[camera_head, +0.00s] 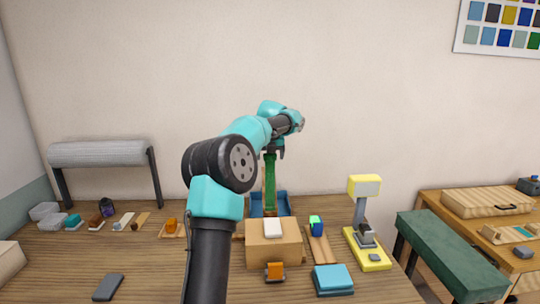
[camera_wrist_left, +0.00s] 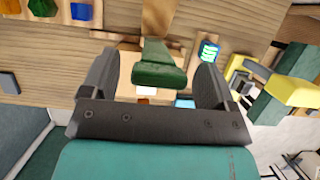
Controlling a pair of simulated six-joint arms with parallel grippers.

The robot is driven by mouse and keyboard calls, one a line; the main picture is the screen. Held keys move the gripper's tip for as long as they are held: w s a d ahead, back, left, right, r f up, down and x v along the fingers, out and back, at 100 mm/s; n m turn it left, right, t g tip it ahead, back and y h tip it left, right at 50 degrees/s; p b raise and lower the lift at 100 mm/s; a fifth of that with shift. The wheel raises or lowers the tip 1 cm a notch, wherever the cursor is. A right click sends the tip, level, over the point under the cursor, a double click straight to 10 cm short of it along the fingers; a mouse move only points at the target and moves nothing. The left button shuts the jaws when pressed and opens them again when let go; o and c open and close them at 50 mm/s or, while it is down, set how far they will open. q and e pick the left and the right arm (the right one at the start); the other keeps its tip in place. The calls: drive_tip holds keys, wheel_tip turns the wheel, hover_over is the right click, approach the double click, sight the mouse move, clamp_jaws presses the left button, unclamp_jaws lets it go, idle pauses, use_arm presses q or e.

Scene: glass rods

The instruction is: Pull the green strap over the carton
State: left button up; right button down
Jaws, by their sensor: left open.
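The brown carton (camera_head: 262,252) stands on the wooden table with a white block (camera_head: 272,228) on top. The green strap (camera_head: 270,185) stands upright behind the carton, above a blue tray (camera_head: 283,204). My left gripper (camera_head: 274,150) is at the strap's upper end, high above the table. In the left wrist view the end of the green strap (camera_wrist_left: 158,72) lies between the two spread fingers of my left gripper (camera_wrist_left: 158,65), with gaps on both sides. The carton is mostly hidden behind the strap there. My right gripper is not in view.
An orange item (camera_head: 274,271) and a teal box (camera_head: 333,279) sit before the carton. A yellow-based device (camera_head: 366,250) stands at the right. A grey roll on a stand (camera_head: 105,153) and several small items are at the left. The front left table is mostly clear.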

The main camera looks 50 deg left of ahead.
use_arm(q)
drive_tip(key=shift+c, duration=0.5)
drive_tip(key=c, duration=1.2)
